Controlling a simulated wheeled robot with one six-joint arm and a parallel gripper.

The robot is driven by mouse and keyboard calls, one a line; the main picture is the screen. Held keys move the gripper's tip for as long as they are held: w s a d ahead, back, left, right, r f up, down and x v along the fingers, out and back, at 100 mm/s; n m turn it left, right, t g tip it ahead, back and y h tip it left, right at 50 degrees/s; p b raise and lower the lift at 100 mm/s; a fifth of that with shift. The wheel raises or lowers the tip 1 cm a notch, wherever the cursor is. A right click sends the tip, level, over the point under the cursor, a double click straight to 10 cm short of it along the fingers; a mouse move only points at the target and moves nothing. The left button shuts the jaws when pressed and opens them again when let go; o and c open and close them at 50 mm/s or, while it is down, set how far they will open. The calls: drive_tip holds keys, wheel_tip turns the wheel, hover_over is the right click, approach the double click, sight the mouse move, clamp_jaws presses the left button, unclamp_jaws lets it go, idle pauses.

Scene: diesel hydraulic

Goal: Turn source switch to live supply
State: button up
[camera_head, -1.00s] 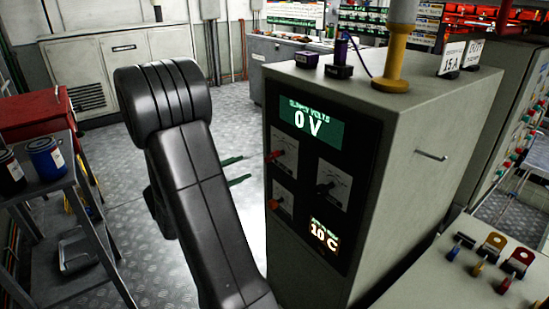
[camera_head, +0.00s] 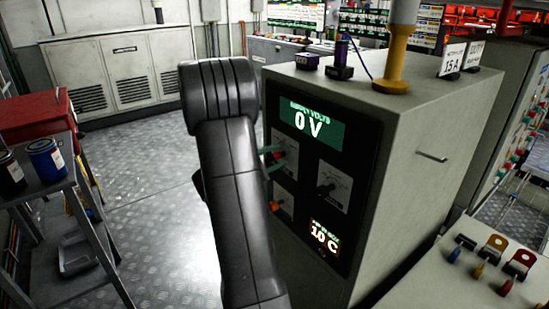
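A grey cabinet's black control panel (camera_head: 306,260) faces left, with a green display (camera_head: 312,123) reading 0 V and a lower display (camera_head: 324,237) reading 10 C. It carries a red-tipped switch (camera_head: 278,158) at upper left, a black switch (camera_head: 325,189) at right and an orange knob (camera_head: 276,206) at lower left. The labels are too small to read, so I cannot tell which is the source switch. My gripper's (camera_head: 272,159) green fingertips are apart, at the red-tipped switch; contact cannot be told. My black arm hides the rest of the gripper.
A grey stand (camera_head: 62,191) with a blue tin (camera_head: 46,159) and a red toolbox (camera_head: 36,117) is at the left. A yellow-based post (camera_head: 394,79) stands on the cabinet. A bench with coloured terminals (camera_head: 480,271) is at front right. The floor between stand and cabinet is open.

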clamp_jaws()
drive_tip(key=shift+n, duration=0.3)
drive_tip(key=n+p, duration=0.3)
drive_tip(key=shift+r, duration=0.2)
drive_tip(key=n+p, duration=0.2)
drive_tip(key=n, duration=0.1)
drive_tip(key=n+p, duration=0.2)
drive_tip(key=shift+w+a+n, duration=0.15)
drive_tip(key=shift+n, duration=0.25)
drive_tip(key=n+p, duration=0.4)
drive_tip(key=n, duration=0.1)
drive_tip(key=shift+w+p, duration=0.1)
drive_tip(key=shift+p, duration=0.2)
drive_tip(key=shift+a+f+n+p, duration=0.15)
drive_tip(key=shift+n+p, duration=0.95)
drive_tip(key=shift+n, duration=0.6)
